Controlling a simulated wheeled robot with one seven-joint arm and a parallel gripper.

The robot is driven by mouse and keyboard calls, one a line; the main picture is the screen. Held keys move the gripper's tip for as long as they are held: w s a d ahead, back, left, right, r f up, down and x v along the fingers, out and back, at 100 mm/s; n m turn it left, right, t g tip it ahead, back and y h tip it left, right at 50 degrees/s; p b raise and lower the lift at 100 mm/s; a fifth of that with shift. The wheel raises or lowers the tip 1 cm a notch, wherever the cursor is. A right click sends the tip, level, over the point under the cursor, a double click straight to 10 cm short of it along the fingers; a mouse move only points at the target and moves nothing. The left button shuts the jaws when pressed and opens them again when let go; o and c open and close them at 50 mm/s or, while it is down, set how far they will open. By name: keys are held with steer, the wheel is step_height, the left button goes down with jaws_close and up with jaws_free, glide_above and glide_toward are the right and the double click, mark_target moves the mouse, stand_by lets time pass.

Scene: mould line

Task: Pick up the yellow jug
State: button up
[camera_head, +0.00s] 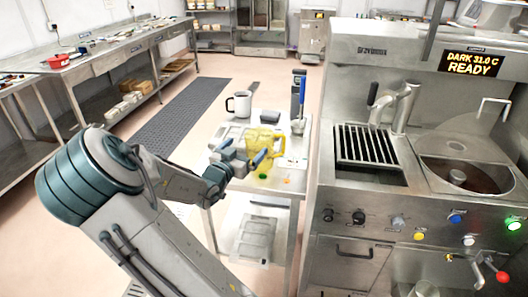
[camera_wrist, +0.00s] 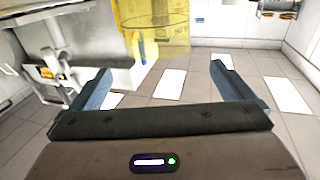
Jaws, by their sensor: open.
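The yellow jug (camera_head: 262,146) is see-through and stands upright on a small steel table (camera_head: 283,178), towards its front. Its handle shows on the right side in the head view. My gripper (camera_head: 249,162) is at the jug's near left side, with its blue fingers apart. In the wrist view the jug (camera_wrist: 155,26) is at the top middle, beyond the open fingers of my gripper (camera_wrist: 158,85). Nothing is between the fingers. The jug's upper part is cut off by that view's edge.
A white mug (camera_head: 241,104) with a dark handle stands behind the jug. A blue-and-grey upright tool (camera_head: 298,100) stands at the table's back right. A steel machine (camera_head: 365,220) with a grate closely borders the table's right side.

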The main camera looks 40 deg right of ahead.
mark_target(266, 129)
steer(key=shift+p+x, duration=0.75)
steer(key=shift+x, duration=4.15)
steer(key=shift+s+f, duration=0.15)
steer(key=shift+f, duration=0.05)
steer(key=c, duration=1.3)
steer(key=shift+r, duration=0.1)
